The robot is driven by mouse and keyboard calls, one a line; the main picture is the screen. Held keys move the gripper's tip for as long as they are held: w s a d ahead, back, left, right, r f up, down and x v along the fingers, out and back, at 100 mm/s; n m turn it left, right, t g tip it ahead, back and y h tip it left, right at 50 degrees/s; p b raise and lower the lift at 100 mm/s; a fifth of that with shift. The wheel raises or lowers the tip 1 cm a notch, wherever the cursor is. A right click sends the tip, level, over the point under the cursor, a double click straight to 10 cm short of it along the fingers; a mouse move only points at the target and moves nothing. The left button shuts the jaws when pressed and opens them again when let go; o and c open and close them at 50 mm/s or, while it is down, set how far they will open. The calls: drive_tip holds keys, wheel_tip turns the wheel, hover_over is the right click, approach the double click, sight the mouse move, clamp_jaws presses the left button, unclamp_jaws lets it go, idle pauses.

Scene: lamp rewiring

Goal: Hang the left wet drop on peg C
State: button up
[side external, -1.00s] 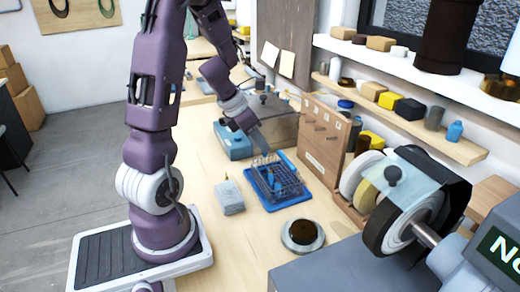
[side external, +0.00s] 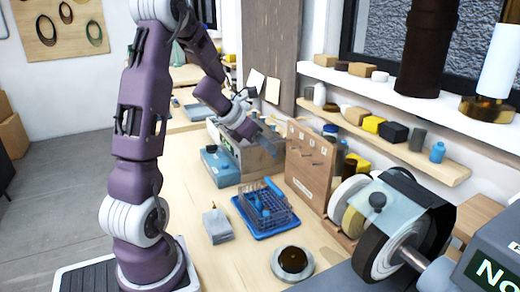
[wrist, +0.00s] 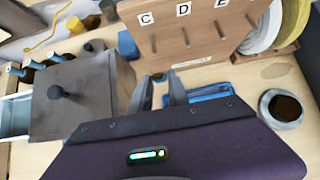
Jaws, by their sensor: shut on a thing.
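My gripper (side external: 272,148) is raised between the grey cabinet and the wooden peg board (side external: 309,160). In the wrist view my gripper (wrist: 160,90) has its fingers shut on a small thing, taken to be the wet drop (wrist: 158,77). Most of it is hidden between the fingers, and its shape is unclear. The peg board (wrist: 190,58) stands just beyond the fingertips, with labels C, D and E. Peg C (wrist: 153,45) is the leftmost peg seen there and looks bare. The blue drying rack (side external: 276,212) holds blue things and sits below my gripper.
A grey cabinet (wrist: 82,97) with a dark knob stands close left of my gripper. Spools (side external: 350,200) stand right of the board. A round dish (side external: 292,262) and a small grey block (side external: 217,226) are on the bench, with clear wood between them.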

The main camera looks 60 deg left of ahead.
drive_tip(key=shift+w+f, duration=0.25)
drive_tip(key=shift+w, duration=1.1)
drive_tip(key=shift+w+f, duration=0.2)
drive_tip(key=shift+w, duration=1.1)
drive_tip(key=shift+w+f, duration=0.1)
drive_tip(key=shift+w, duration=0.2)
clamp_jaws()
drive_tip(key=shift+w+d, duration=0.1)
drive_tip(key=o, duration=0.9)
unclamp_jaws()
drive_tip(key=shift+w+d, duration=0.1)
drive_tip(key=v, duration=0.5)
drive_tip(key=s+f+v, duration=0.1)
drive_tip(key=v, duration=0.2)
drive_tip(key=shift+s+r, duration=0.1)
drive_tip(key=shift+s, duration=0.2)
